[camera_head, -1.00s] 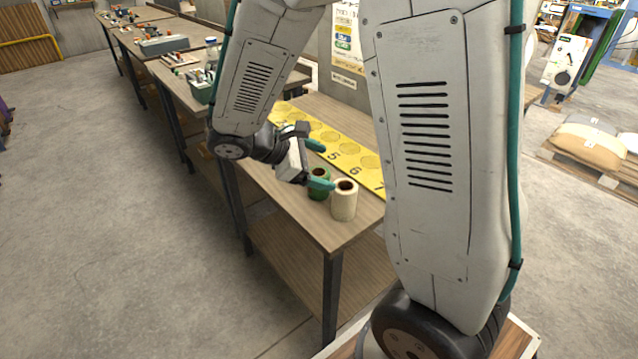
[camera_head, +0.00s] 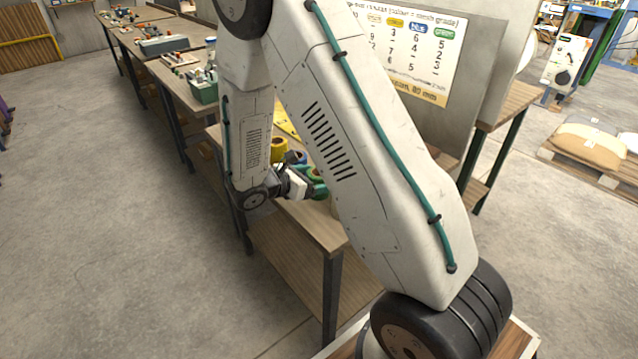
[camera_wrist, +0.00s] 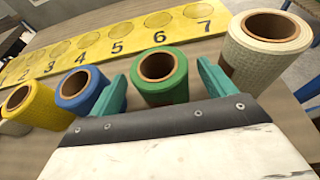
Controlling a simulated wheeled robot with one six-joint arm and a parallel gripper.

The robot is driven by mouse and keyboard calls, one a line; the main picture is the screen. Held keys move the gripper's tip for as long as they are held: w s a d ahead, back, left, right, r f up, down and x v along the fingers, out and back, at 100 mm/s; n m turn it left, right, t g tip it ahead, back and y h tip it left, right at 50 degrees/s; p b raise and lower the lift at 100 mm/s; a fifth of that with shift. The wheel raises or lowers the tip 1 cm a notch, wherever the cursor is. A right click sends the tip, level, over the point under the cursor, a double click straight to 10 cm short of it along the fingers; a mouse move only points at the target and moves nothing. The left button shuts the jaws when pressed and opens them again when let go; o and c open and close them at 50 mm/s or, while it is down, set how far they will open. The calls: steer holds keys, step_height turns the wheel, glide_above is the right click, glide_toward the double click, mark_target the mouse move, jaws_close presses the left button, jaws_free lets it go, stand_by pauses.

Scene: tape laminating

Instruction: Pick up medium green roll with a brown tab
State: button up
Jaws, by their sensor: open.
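The green roll (camera_wrist: 150,97) stands upright in the wrist view, with a brown core showing at its top. My gripper (camera_wrist: 162,76) is open, with one teal finger on the left of the green roll and one on the right. The roll sits between them, and I cannot tell whether either finger touches it. In the head view my gripper (camera_head: 316,183) is low at the table's edge, and my arm hides most of the green roll there.
A blue roll (camera_wrist: 83,100) and a yellow roll (camera_wrist: 40,112) stand left of the green one. A cream roll (camera_wrist: 262,62) stands close to the right finger. A yellow numbered strip (camera_wrist: 100,45) lies behind them on the wooden table (camera_head: 300,222).

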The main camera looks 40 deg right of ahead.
steer(key=shift+x, duration=0.85)
steer(key=c, duration=1.1)
steer(key=shift+r, duration=0.15)
